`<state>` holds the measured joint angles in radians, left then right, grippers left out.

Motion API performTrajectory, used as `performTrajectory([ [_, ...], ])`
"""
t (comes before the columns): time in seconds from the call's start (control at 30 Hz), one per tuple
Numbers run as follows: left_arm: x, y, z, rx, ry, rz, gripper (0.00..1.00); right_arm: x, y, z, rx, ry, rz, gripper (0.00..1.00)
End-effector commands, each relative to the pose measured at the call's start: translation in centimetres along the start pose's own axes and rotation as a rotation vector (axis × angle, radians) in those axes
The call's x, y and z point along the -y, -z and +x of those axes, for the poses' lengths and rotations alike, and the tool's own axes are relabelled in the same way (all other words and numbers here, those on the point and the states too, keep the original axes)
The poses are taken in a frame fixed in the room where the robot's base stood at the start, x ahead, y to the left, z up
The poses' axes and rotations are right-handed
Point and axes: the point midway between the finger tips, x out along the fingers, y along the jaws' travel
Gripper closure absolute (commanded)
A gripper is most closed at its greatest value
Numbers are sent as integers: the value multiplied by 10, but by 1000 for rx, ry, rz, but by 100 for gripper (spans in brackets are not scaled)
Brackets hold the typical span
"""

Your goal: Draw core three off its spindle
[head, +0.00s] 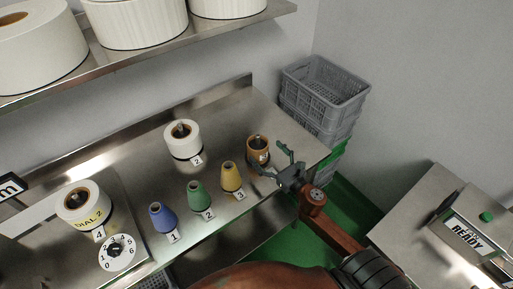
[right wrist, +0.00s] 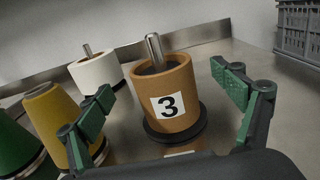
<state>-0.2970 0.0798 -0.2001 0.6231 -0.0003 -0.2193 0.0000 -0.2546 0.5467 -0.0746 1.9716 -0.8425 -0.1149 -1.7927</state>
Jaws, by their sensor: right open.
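Core three is a brown-orange tube with a white "3" label (right wrist: 172,88). It stands upright around a metal spindle (right wrist: 155,48), whose rounded tip rises above the core's top, and a dark disc shows near its foot. In the head view the core (head: 258,146) is at the right end of the steel bench. My right gripper (head: 271,158) is open beside it. In the right wrist view the green-padded fingers (right wrist: 160,105) stand on either side of the core, with visible gaps and no clear contact. My left gripper is not in view.
A yellow cone (head: 231,174), a green cone (head: 199,194) and a blue cone (head: 161,217) stand left of core three. A white roll (head: 181,146) is on a spindle behind. Grey crates (head: 325,86) are stacked beyond the bench's right end. A shelf (head: 215,27) hangs above.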

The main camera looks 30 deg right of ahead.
Motion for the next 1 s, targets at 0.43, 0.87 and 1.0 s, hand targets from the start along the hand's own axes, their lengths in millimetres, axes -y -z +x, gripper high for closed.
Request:
performTrajectory([
  [0.43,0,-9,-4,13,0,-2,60,2,3,54,0,0,1,13],
  [0.87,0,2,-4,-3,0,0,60,2,3,56,-1,0,1,25],
  [1.0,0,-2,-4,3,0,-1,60,2,3,56,-1,0,1,34],
])
